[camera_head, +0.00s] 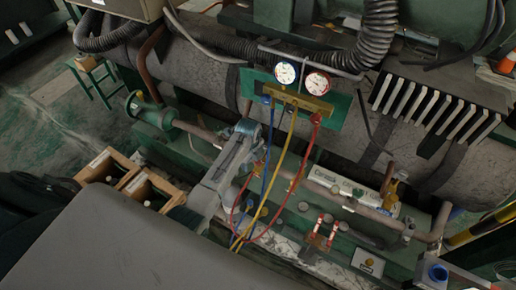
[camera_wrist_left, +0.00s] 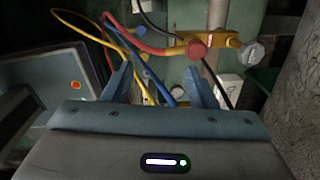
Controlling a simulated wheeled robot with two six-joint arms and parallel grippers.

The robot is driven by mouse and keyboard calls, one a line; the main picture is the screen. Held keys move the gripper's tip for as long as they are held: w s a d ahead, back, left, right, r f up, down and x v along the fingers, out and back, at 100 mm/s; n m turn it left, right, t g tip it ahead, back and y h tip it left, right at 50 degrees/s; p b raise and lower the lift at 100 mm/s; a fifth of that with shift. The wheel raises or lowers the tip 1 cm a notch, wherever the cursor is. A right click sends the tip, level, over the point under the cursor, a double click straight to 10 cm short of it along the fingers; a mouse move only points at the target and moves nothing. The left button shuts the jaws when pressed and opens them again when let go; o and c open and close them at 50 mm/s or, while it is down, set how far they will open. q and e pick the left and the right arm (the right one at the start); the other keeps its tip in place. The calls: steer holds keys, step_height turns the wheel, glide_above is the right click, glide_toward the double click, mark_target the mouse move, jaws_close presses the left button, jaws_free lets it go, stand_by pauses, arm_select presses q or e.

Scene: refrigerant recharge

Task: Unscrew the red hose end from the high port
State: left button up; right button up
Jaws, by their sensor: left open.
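The red hose (camera_head: 289,195) hangs from the right side of the gauge manifold (camera_head: 300,97) and loops back toward my left gripper (camera_head: 254,148). In the left wrist view the red hose (camera_wrist_left: 150,48) runs to a red round end (camera_wrist_left: 196,49) on a yellow brass fitting (camera_wrist_left: 222,41), which I take to be the high port. A grey knob (camera_wrist_left: 250,54) sits at the fitting's right end. My left gripper (camera_wrist_left: 161,88) is open, its two fingers apart and short of the red end. Nothing shows gripped between them. My right gripper is not in view.
Blue (camera_head: 274,150) and yellow (camera_head: 283,165) hoses hang beside the red one, and some cross close to my left fingers. A large grey tank (camera_head: 210,75) lies behind. A wooden box (camera_head: 110,165) stands at left.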

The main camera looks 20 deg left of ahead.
mark_target(258, 164)
arm_select(q)
steer(key=w+m, duration=0.1)
steer(key=w, duration=0.1)
steer(key=w+m, duration=0.3)
steer(key=shift+w+d+r+m+g, duration=0.25)
steer(key=shift+w+r+m+g, duration=0.05)
steer(key=shift+w+r+g, duration=0.1)
step_height(258, 164, down, 9)
steer(key=b, duration=0.9)
steer(key=shift+b, duration=0.4)
steer(key=shift+r, duration=0.2)
steer(key=shift+p, duration=0.4)
steer(key=shift+f, duration=0.1)
steer(key=shift+c, duration=0.9)
steer(key=c, duration=0.8)
steer(key=shift+c, duration=0.2)
